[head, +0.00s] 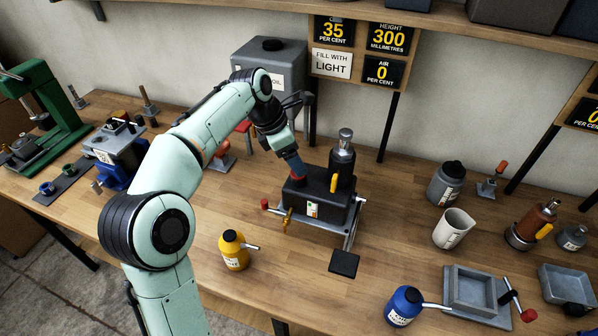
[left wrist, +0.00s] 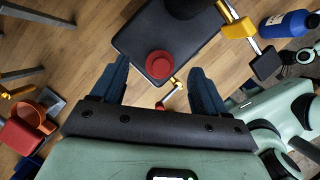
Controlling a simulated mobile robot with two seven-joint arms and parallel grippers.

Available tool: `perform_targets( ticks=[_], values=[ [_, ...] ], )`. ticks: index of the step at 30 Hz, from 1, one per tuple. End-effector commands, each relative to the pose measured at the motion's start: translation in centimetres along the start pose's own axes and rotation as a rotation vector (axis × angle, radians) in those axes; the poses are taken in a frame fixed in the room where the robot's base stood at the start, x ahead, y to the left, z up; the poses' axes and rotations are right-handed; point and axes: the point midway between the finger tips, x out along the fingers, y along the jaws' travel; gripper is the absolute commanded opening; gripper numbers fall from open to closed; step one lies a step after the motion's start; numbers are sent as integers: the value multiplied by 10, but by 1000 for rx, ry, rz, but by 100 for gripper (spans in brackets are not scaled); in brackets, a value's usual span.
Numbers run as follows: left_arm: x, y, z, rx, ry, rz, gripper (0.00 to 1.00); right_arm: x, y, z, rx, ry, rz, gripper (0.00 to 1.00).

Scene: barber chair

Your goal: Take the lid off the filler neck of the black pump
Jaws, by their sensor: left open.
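The black pump (head: 325,207) stands on the wooden bench near the middle of the head view, with a dark cylinder (head: 342,160) topped in metal. A round red lid (left wrist: 159,64) sits on the pump's flat black top (left wrist: 150,32) in the left wrist view. My left gripper (head: 291,163) is over the lid end of the pump, pointing down. In the left wrist view my left gripper (left wrist: 159,88) is open and empty, a finger to each side of the lid. My right gripper is not in view.
A yellow bottle (head: 234,250) stands front left of the pump, and a small black pad (head: 344,263) lies in front. A grey oil tank (head: 272,65) is behind. A white jug (head: 453,229), blue bottle (head: 404,306) and grey tray (head: 474,290) are at right.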

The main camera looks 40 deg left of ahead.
Motion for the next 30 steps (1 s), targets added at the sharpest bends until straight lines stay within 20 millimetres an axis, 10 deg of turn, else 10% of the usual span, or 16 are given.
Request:
perform_targets(
  ticks=[14, 20, 30],
  values=[
    [34, -1, -1, -1, 1, -1, 74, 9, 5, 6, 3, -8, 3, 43],
    [34, -1, -1, -1, 0, -1, 15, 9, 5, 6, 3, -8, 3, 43],
    [34, -1, -1, -1, 0, 0, 14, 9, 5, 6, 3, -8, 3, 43]
  ],
)
